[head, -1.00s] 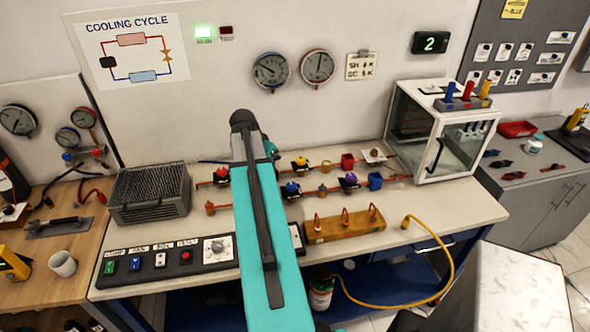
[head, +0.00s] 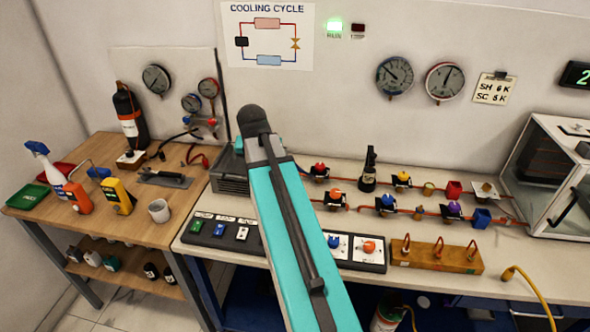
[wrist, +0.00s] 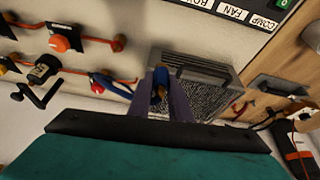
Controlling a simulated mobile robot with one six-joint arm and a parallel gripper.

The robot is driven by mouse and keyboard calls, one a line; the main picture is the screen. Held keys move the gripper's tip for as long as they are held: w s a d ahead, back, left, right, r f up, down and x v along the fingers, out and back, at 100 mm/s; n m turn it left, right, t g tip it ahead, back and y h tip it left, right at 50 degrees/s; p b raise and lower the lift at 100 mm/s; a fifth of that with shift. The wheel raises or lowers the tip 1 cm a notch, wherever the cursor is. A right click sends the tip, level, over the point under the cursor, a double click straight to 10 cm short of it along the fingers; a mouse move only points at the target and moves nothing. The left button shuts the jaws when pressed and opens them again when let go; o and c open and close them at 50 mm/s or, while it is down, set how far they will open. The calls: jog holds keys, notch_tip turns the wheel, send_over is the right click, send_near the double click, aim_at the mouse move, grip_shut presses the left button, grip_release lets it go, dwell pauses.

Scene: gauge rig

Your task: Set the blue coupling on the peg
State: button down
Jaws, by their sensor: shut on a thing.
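In the wrist view my gripper (wrist: 161,97) is shut on a small piece. It shows blue at its end and copper-orange inside; I take it for the blue coupling (wrist: 160,76), partly hidden by the fingers. In the head view my own arm hides the gripper and the piece. A wooden block (head: 455,263) with several upright copper-orange pegs (head: 438,246) stands at the bench front, right of my arm. I cannot tell which peg is meant. The gripper is near the dark finned unit (wrist: 208,88), away from that block.
A switch panel (head: 222,232) runs along the bench front. Pipes with coloured valve knobs (head: 402,176) and red and blue cups (head: 481,218) lie behind the block. A glass-sided cabinet (head: 545,185) stands at right.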

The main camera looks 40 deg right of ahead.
jog(key=w+a+r+n+y+b, duration=0.1)
jog(key=a+n, duration=0.2)
jog(key=a, duration=0.6)
jog(key=w+a+n+t+y+b, duration=0.1)
jog(key=a+n, duration=0.2)
jog(key=a, duration=0.7)
jog(key=w+a+r+n+y+b, duration=0.1)
jog(key=a+n+b, duration=0.1)
jog(key=a, duration=0.8)
jog(key=shift+r+n, duration=0.35)
jog(key=shift+n, duration=0.25)
jog(key=shift+d, duration=0.1)
